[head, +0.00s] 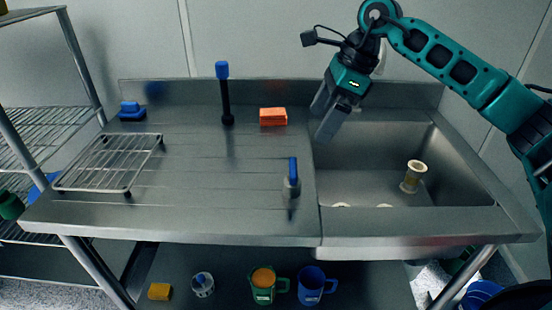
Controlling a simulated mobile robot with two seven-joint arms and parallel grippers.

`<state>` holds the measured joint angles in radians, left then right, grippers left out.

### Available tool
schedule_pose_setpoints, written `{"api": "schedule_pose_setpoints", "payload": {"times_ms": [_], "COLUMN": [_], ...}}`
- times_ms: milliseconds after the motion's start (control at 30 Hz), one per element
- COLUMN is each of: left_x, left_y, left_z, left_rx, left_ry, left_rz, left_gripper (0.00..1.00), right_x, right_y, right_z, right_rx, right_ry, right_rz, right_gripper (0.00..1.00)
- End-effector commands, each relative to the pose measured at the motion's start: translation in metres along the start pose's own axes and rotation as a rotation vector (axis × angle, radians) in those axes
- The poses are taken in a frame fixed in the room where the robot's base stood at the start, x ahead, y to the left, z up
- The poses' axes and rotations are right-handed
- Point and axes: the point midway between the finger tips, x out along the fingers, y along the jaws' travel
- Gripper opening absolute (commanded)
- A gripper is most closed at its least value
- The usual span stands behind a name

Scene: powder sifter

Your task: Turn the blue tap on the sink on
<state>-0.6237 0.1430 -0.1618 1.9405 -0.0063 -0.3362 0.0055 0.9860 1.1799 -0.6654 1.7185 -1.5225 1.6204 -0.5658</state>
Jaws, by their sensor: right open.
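The steel sink basin (340,165) is set into the right part of the counter. No tap with a clear spout shows at the sink; my right arm covers part of the wall behind it. A slim black upright piece with a blue top (222,72) stands at the counter's back, left of the basin. A small grey piece with a blue upright part (292,172) stands near the front, left of the basin; I cannot tell whether either is the tap. My right gripper (325,115) is open and empty, pointing down over the basin's back left corner. My left gripper is not in view.
An orange block (272,117) lies by the backsplash. A wire rack (110,163) and a blue item (131,112) are at left. A beige tubular piece (411,178) stands in the basin. Mugs (263,285) are on the lower shelf. The counter's middle is mostly clear.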

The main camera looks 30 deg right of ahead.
Motion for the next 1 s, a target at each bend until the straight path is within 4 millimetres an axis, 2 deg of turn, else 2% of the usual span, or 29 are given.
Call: {"api": "schedule_pose_setpoints", "payload": {"times_ms": [167,400,600,800,1000], "left_x": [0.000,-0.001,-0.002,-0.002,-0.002], "left_y": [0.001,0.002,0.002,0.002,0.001], "left_z": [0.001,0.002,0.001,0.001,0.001], "left_rx": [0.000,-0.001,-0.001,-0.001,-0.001], "left_ry": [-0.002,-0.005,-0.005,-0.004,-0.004], "left_rz": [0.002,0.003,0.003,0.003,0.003], "left_gripper": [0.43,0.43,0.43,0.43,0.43], "right_x": [0.023,0.074,0.108,0.125,0.128], "right_y": [0.001,0.001,0.001,0.001,0.001], "right_z": [-0.001,0.000,0.001,0.001,0.001], "right_rx": [0.000,0.001,0.000,0.001,0.001], "right_ry": [0.004,0.000,-0.001,-0.002,-0.002], "right_rz": [0.005,0.006,0.005,0.003,0.002], "right_gripper": [1.00,1.00,1.00,1.00,1.00]}}
